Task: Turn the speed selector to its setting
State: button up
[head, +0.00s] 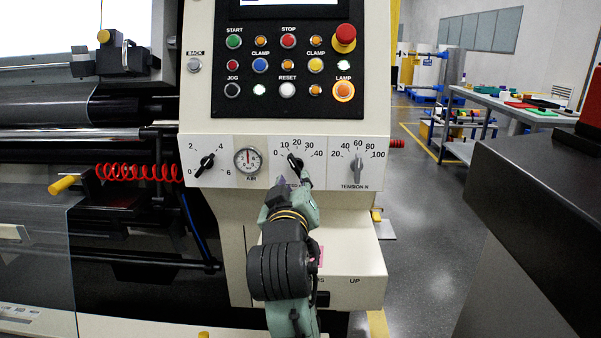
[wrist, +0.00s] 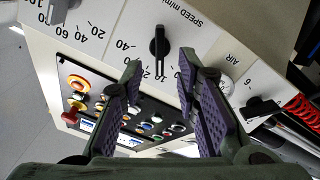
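The speed selector (head: 294,161) is a black knob on the white panel strip, under a scale from 0 to 40. In the head view my gripper (head: 299,178) is in front of it and hides part of the knob and its label. In the wrist view the selector (wrist: 159,45) shows beside the words "SPEED m/min", its long grip lying towards the 10 and 20 marks. The exact reading is hard to tell. My gripper (wrist: 160,62) is open, its two purple-padded fingers apart on either side of the knob's line. The knob appears just beyond the fingertips, with no clear contact.
The grey tension knob (head: 357,165) is to the right. The air gauge (head: 247,160) and a black 0-to-6 knob (head: 206,163) are to the left. A button panel (head: 288,65) with a red mushroom button (head: 345,36) is above. A dark cabinet (head: 535,210) stands at right.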

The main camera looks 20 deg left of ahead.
aim_at(296, 170)
jog(key=x, duration=0.6)
jog(key=shift+w+p, duration=0.35)
jog(key=shift+p, duration=0.05)
jog(key=shift+a, duration=0.1)
jog(key=shift+c, duration=0.5)
grip_shut()
